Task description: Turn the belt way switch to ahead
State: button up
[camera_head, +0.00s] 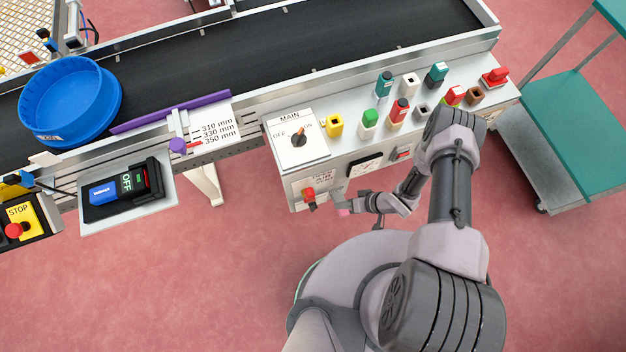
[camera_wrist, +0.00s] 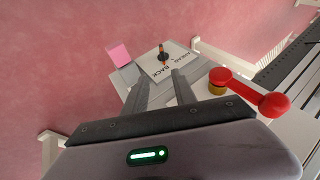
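The belt way switch (camera_wrist: 163,56) shows in the wrist view as a small black knob with an orange mark on a pale plate (camera_wrist: 150,66). The plate carries the words AHEAD and BACK. I cannot tell surely which word the knob points to. My gripper (camera_wrist: 160,77) is open and empty, its two fingers pointing toward the plate with the knob beyond and between their tips, apart from them. In the head view my gripper (camera_head: 352,201) is low at the front of the control panel (camera_head: 345,165), and the switch cannot be made out there.
A red handle on a yellow base (camera_wrist: 217,88) stands right of my fingers, and a pink square (camera_wrist: 118,55) left of the plate. The panel top has a MAIN switch (camera_head: 298,139) and several coloured buttons. A blue tub (camera_head: 70,95) sits on the belt (camera_head: 230,65). A green-topped cart (camera_head: 570,130) stands right.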

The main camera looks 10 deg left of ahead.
aim_at(317, 207)
jog(key=b+x, duration=0.2)
jog(key=x, duration=0.3)
jog(key=b+x, duration=0.2)
jog(key=x, duration=0.4)
jog(key=s+b+x, duration=0.1)
jog(key=b+x, duration=0.2)
jog(key=x, duration=0.3)
jog(key=shift+a+f, duration=0.3)
jog(key=shift+a, duration=0.05)
jog(key=shift+w, duration=0.1)
grip_shut()
